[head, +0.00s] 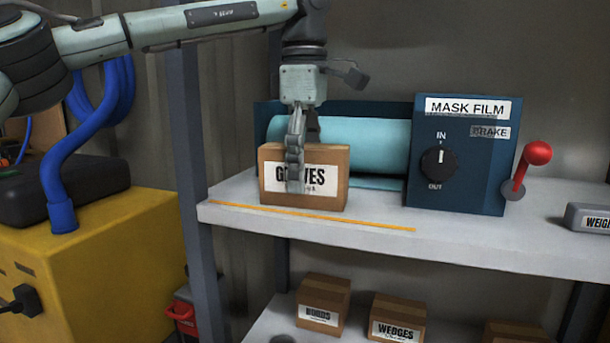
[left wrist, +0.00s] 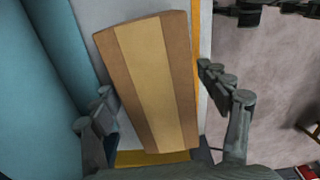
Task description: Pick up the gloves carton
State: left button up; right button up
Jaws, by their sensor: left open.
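The gloves carton (head: 333,189) is a brown box with a white label, standing upright near the front left of the upper shelf. My left gripper (head: 296,178) points straight down over it, one finger in front of the label and hiding part of it. In the left wrist view the carton's taped top (left wrist: 152,80) lies between the two open fingers (left wrist: 165,112), a little turned against them. A gap shows on the right side; on the left I cannot tell whether a finger touches. My right gripper is not in view.
The upper shelf (head: 470,240) has an orange line along its front. Behind the carton is a teal film roll (head: 375,140); right of it are the mask film box (head: 460,185) and a red-knobbed lever (head: 537,153). Cartons stand below. A yellow cabinet (head: 125,260) is left.

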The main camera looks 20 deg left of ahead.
pick_arm(q)
jog(key=c, duration=1.5)
jog(key=shift+o, duration=0.2)
jog(key=shift+r, duration=0.1)
